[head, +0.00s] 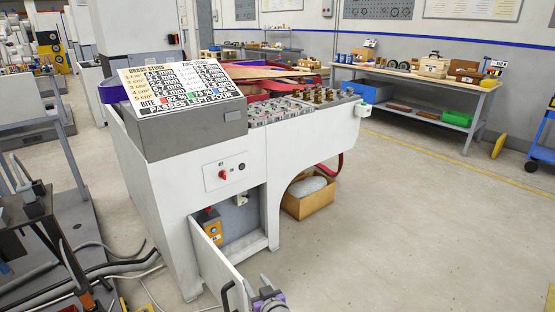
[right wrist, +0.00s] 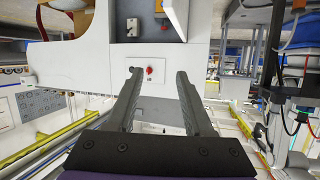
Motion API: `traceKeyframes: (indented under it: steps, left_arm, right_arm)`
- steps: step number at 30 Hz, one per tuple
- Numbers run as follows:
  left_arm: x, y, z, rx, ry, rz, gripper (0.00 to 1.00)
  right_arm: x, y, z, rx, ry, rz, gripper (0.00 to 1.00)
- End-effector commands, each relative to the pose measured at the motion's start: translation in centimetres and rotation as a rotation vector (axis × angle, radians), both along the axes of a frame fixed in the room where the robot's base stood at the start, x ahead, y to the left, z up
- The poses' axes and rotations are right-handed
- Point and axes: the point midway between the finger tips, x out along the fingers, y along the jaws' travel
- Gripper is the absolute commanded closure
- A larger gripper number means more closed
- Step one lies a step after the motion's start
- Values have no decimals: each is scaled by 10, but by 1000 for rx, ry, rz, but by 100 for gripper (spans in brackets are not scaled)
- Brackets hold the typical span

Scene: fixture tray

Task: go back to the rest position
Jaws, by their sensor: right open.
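My right gripper (head: 266,297) is at the bottom edge of the head view, low in front of the white console (head: 172,190), partly cut off by the frame. In the right wrist view the same gripper (right wrist: 159,74) has its two dark fingers wide apart with nothing between them. That view looks upside down, with the console's red knob (right wrist: 149,70) beyond the fingers. The console's fixture tray (head: 283,112) carries several metal and brass-coloured pieces on top. My left gripper is not in view.
The console's open cabinet door (head: 218,268) stands out close to my right gripper. A cardboard box (head: 308,203) sits under the console's right end. A workbench (head: 415,78) stands at the back wall. The floor to the right is mostly clear.

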Motion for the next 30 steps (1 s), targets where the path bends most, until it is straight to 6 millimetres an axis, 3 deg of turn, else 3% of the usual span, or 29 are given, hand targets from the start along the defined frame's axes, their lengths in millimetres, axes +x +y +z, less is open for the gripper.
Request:
traceKeyframes:
  steps: [3,8,18,29,30]
  left_arm:
    - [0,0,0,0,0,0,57]
    - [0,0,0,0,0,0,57]
    - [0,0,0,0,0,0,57]
    - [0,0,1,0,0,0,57]
    - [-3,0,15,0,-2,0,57]
  right_arm:
    - [-35,-38,18,-30,108,3,48]
    - [-94,-86,28,-72,267,-20,48]
    - [-244,-182,13,-164,612,-178,48]
    - [-361,-242,-16,-229,849,-372,48]
    - [-359,-240,0,-226,841,-364,48]
